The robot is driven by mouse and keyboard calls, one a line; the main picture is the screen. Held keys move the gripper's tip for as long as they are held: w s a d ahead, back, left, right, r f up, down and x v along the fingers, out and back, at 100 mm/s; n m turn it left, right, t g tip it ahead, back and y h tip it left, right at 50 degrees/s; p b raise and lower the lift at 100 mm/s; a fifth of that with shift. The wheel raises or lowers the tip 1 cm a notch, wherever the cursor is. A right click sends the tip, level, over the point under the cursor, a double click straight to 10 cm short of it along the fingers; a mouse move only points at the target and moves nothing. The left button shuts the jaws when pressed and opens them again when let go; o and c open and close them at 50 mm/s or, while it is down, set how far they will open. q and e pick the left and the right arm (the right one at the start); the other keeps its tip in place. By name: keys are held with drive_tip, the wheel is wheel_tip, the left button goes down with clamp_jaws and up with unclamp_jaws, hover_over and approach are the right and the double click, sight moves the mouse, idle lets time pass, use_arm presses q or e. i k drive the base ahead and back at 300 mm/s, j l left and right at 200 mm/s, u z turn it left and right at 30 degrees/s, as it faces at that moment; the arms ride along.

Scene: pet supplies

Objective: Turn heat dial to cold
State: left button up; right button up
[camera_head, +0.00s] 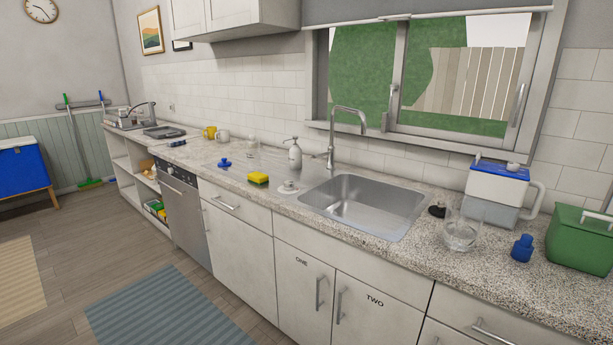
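I cannot make out a part that is clearly a heat dial, nor any cold marking. A tall metal tap (334,128) stands behind the steel sink (370,208). A white and blue jug-like appliance (494,187) sits on a grey base (485,210) to the right of the sink. A steel-fronted dishwasher-like unit (181,217) has a dark strip along its top, too small to read. Neither of my grippers is in view.
Cabinet doors (305,292) below are shut. The wooden floor (75,270) has two rugs and free room.

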sight(289, 185)
drive_tip(key=i+j+z, duration=0.4)
drive_tip(key=j, duration=0.2)
drive_tip(key=i+j+z, duration=0.45)
drive_tip(key=j, duration=0.3)
drive_tip(key=i+j+z, duration=0.2)
drive_tip(key=j, duration=0.2)
drive_tip(key=j+z, duration=0.2)
drive_tip(key=j, duration=0.2)
drive_tip(key=i+j+z, duration=0.25)
drive_tip(key=j, duration=0.2)
drive_tip(key=j+z, duration=0.2)
drive_tip(key=j, duration=0.25)
drive_tip(key=k, duration=0.05)
